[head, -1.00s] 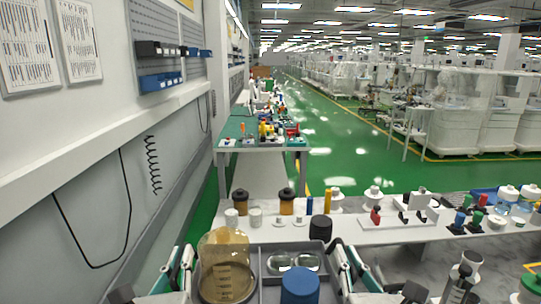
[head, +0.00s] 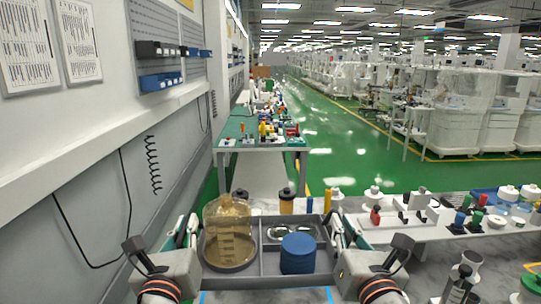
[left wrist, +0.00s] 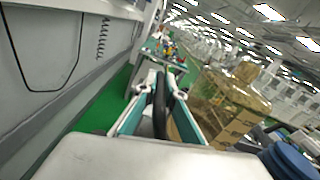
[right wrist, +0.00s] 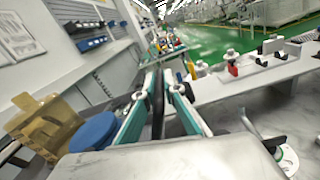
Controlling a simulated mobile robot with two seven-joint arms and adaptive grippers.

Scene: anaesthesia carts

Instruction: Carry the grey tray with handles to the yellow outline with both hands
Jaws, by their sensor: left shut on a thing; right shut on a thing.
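The grey tray (head: 270,266) is in the lower middle of the head view. It holds an amber translucent container (head: 227,235) on the left, a blue cylinder (head: 298,254) on the right and clear round dishes (head: 290,230) behind. My left gripper (head: 184,230) is shut on its left handle, a dark bar (left wrist: 160,112) between the fingers in the left wrist view. My right gripper (head: 345,232) is shut on the right handle, a dark bar (right wrist: 157,108) in the right wrist view. I cannot clearly make out a yellow outline; a yellowish line (head: 534,268) shows at the far right edge.
Blue marking lines (head: 330,295) show on the surface below the tray. Behind the tray stands a brown jar with a dark lid (head: 286,203). A white rack (head: 408,212) and blue-green small items (head: 467,218) stand on the right. A grey wall (head: 60,225) runs along the left.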

